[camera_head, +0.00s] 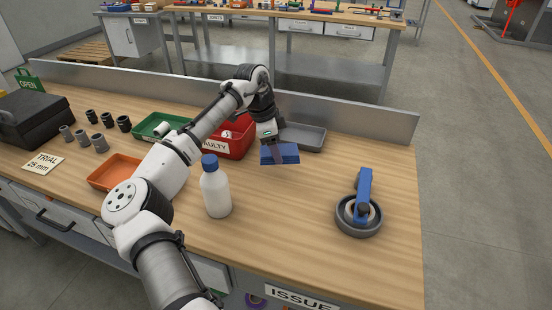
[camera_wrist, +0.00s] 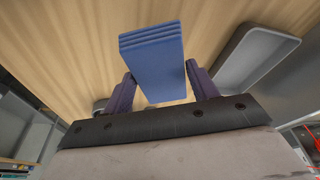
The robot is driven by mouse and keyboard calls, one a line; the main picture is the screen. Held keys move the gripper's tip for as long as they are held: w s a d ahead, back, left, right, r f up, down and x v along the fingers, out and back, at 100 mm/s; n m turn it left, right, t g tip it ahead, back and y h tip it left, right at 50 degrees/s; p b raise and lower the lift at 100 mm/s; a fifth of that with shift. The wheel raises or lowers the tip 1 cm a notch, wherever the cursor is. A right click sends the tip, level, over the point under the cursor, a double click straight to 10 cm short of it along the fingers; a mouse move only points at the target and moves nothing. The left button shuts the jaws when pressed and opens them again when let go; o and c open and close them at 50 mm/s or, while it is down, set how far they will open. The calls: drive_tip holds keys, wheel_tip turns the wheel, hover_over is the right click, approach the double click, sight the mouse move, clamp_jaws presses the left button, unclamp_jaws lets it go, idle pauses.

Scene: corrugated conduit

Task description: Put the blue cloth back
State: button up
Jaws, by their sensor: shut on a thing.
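The blue cloth (camera_head: 270,155) is a folded, layered block. It shows in the head view right of centre, just in front of the grey tray (camera_head: 312,140). My gripper (camera_head: 279,152) is shut on it from above. In the wrist view the cloth (camera_wrist: 152,45) sits between the two purplish fingers of my gripper (camera_wrist: 162,88), with its layered edge facing away. The grey tray (camera_wrist: 265,45) lies to the right of the cloth there, and its visible floor is bare. I cannot tell whether the cloth touches the bench.
A red bin (camera_head: 236,148) marked "FAULTY" is left of the cloth. A white bottle (camera_head: 215,192) with a blue cap stands nearer. A grey ring with a blue handle (camera_head: 364,190) is at right. The wooden bench (camera_head: 300,230) is clear between them. A low metal ledge (camera_head: 350,118) runs behind.

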drive_tip(key=shift+f+p, duration=0.45)
drive_tip(key=shift+f, duration=2.3)
drive_tip(key=shift+f, duration=0.1)
drive_tip(key=o, duration=0.9)
drive_tip(key=shift+o, duration=0.2)
drive_tip(key=b+v, duration=0.3)
drive_tip(key=v, duration=0.9)
drive_tip(key=shift+d, duration=0.1)
